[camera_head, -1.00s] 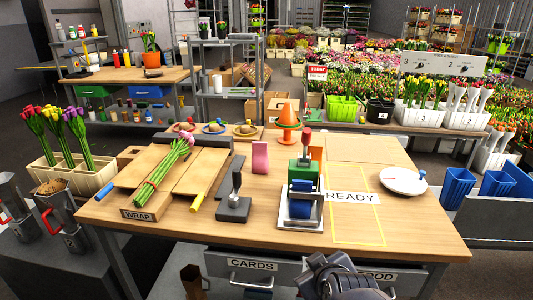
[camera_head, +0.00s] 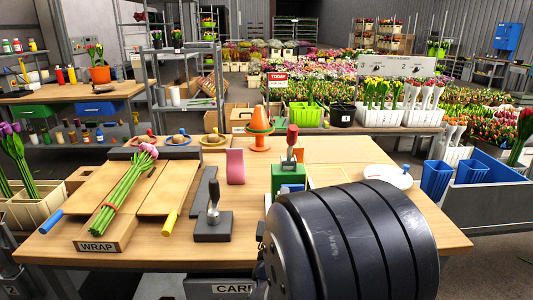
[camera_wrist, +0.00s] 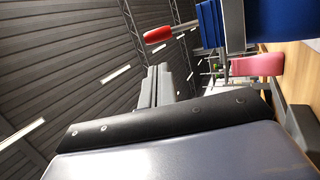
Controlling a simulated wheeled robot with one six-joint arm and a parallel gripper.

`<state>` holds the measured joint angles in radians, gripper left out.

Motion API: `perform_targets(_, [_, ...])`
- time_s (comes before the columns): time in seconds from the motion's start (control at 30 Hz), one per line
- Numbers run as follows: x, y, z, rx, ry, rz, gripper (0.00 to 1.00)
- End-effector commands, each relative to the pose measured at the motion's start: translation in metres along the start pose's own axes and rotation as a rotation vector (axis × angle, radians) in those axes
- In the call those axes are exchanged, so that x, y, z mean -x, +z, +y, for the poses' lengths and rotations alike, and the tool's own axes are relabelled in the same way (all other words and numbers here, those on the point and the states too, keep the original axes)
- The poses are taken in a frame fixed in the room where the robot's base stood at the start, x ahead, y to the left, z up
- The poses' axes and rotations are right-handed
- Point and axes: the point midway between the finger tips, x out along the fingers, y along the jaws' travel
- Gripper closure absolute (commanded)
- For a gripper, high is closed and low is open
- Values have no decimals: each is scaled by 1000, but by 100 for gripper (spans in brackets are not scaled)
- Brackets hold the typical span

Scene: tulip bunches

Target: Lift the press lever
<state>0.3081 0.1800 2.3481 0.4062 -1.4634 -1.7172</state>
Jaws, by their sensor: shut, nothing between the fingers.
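A press with a green block (camera_head: 289,178) stands right of the table's middle. Its upright lever has a red handle (camera_head: 292,135); my arm hides the press's lower part in the head view. In the wrist view, turned on its side, a red handle (camera_wrist: 158,34) shows beside blue parts (camera_wrist: 210,22). My gripper (camera_wrist: 163,68) is shut and empty, its grey fingers showing past the dark wrist edge. The red handle is apart from the fingertips. The head view does not show the gripper, only my black arm link.
A small dark tool with an upright lever (camera_head: 213,212) stands left of the press. A pink piece (camera_head: 236,166) and an orange cone (camera_head: 260,128) stand behind. Tulips (camera_head: 122,190) lie on the WRAP board (camera_head: 97,247). A white disc (camera_head: 389,175) lies at right.

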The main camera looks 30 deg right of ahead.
Motion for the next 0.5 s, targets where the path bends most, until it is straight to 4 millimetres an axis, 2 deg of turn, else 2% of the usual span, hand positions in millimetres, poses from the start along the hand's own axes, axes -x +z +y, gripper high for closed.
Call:
perform_targets(0.13, [-8, 3, 3, 18, 18, -11, 100])
perform_targets(0.23, [-22, 3, 4, 16, 18, -12, 100])
perform_targets(0.5, [-79, 4, 5, 16, 16, -11, 100])
